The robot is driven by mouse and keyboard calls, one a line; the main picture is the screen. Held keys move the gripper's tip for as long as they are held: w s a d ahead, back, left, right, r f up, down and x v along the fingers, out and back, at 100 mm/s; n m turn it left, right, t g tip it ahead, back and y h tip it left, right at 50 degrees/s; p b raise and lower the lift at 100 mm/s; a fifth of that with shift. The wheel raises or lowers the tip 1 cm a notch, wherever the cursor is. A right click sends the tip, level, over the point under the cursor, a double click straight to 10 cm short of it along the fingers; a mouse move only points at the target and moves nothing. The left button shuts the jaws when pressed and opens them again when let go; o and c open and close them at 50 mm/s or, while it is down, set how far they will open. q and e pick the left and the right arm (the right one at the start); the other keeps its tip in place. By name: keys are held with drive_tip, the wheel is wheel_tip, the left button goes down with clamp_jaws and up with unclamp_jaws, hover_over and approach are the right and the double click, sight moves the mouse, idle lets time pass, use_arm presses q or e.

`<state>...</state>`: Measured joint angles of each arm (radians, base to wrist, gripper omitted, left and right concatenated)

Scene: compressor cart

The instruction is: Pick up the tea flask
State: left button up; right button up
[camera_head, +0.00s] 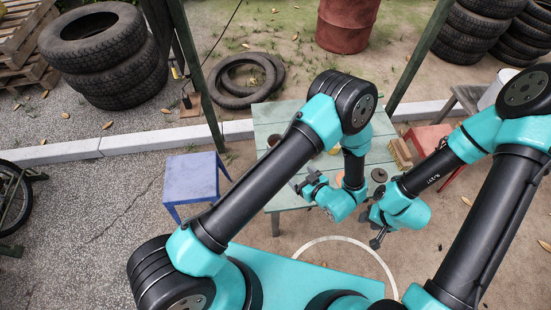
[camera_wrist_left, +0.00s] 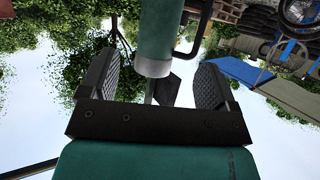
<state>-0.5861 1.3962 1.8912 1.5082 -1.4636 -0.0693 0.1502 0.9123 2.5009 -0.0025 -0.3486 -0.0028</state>
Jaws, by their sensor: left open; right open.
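In the left wrist view a green cylinder with a pale metal band and a dark side handle, which looks like the tea flask (camera_wrist_left: 156,30), shows beyond and between the fingers of my left gripper (camera_wrist_left: 154,85). The fingers are apart and I see no contact with it. In the head view my left gripper (camera_head: 305,184) is over the near left part of the green table. The flask is not clearly visible there; my left arm covers part of the tabletop. My right gripper (camera_head: 376,238) is open and empty near the table's front right corner.
The green table (camera_head: 270,113) also carries a stack of wooden pieces (camera_head: 401,152) and a dark round item (camera_head: 379,175). A blue stool (camera_head: 191,183) stands left of it and a red stool (camera_head: 428,138) right. Tyres (camera_head: 105,55) lie behind the kerb.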

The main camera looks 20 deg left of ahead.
use_arm(q)
drive_tip(key=x, duration=1)
drive_tip(key=shift+a+f, duration=0.1)
drive_tip(key=shift+x, duration=2.55)
drive_tip(key=shift+s+a, duration=0.15)
drive_tip(key=shift+s, duration=0.05)
drive_tip(key=c, duration=1.3)
drive_tip(key=shift+r, duration=0.4)
drive_tip(key=shift+s+d+r, duration=0.65)
drive_tip(key=shift+s+r, duration=0.1)
drive_tip(key=shift+s, duration=1.8)
drive_tip(key=shift+s+d+r, duration=0.7)
drive_tip(key=shift+s+r, duration=0.05)
drive_tip(key=shift+s, duration=1.8)
drive_tip(key=shift+s+d+r, duration=0.65)
drive_tip(key=shift+s+r, duration=0.05)
drive_tip(key=shift+s, duration=1.85)
